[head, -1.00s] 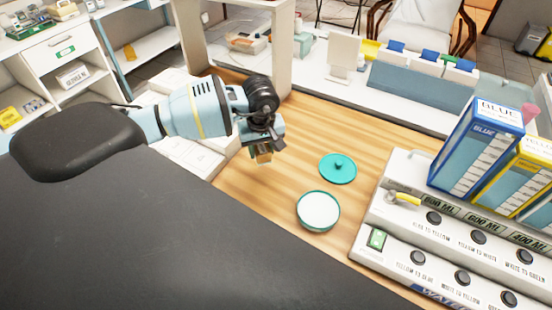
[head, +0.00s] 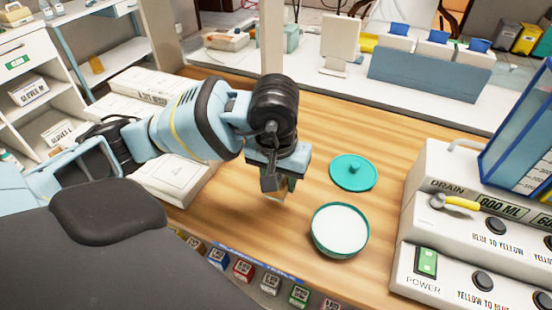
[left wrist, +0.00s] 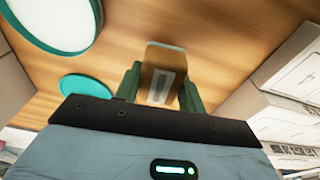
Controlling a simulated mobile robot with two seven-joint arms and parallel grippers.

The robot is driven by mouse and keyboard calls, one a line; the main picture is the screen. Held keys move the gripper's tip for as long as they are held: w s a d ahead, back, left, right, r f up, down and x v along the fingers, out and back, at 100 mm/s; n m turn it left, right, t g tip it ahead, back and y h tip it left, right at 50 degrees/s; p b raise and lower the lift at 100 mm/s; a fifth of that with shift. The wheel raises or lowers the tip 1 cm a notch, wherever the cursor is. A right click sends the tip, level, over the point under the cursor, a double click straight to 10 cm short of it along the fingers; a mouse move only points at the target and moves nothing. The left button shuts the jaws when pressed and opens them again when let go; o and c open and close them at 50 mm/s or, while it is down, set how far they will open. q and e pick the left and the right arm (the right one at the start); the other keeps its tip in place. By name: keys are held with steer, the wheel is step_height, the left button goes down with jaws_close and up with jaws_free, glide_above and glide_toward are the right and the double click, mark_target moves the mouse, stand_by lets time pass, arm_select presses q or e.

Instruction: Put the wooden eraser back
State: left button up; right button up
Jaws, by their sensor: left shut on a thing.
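My left gripper (head: 280,182) points down above the wooden table and is shut on the wooden eraser. In the left wrist view the eraser (left wrist: 163,73) is a small brown block with a pale printed patch, held between the two green fingers (left wrist: 160,92). In the head view the eraser is mostly hidden by the gripper, with a little tan (head: 276,194) showing at the fingertips. I cannot tell its exact height above the table. My right gripper is not in view.
A teal-rimmed white bowl (head: 340,230) and teal lid (head: 353,173) lie right of the gripper. White boxes (head: 170,180) are left. Several coloured labelled blocks (head: 243,269) line the front. A control panel (head: 460,240) stands right. Table (head: 370,125) is bare behind the lid.

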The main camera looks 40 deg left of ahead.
arm_select(q)
steer(key=shift+s+d+r+m, duration=0.15)
steer(key=shift+r+m, duration=0.05)
steer(key=shift+m, duration=0.1)
steer(key=w+a, duration=0.3)
steer(key=w+a+f, duration=0.1)
steer(key=w+a, duration=0.2)
steer(key=w, duration=0.1)
steer(key=w+a, duration=0.4)
steer(key=shift+w+f, duration=0.2)
steer(key=shift+f, duration=0.05)
steer(key=shift+a, duration=0.15)
steer(key=shift+w+a, duration=0.2)
steer(key=shift+w, duration=0.05)
steer(key=shift+f+p, duration=0.3)
steer(key=shift+f, duration=1.45)
steer(key=shift+f, duration=0.1)
steer(key=shift+f, duration=0.15)
steer(key=o, duration=0.9)
steer(key=shift+o, duration=0.2)
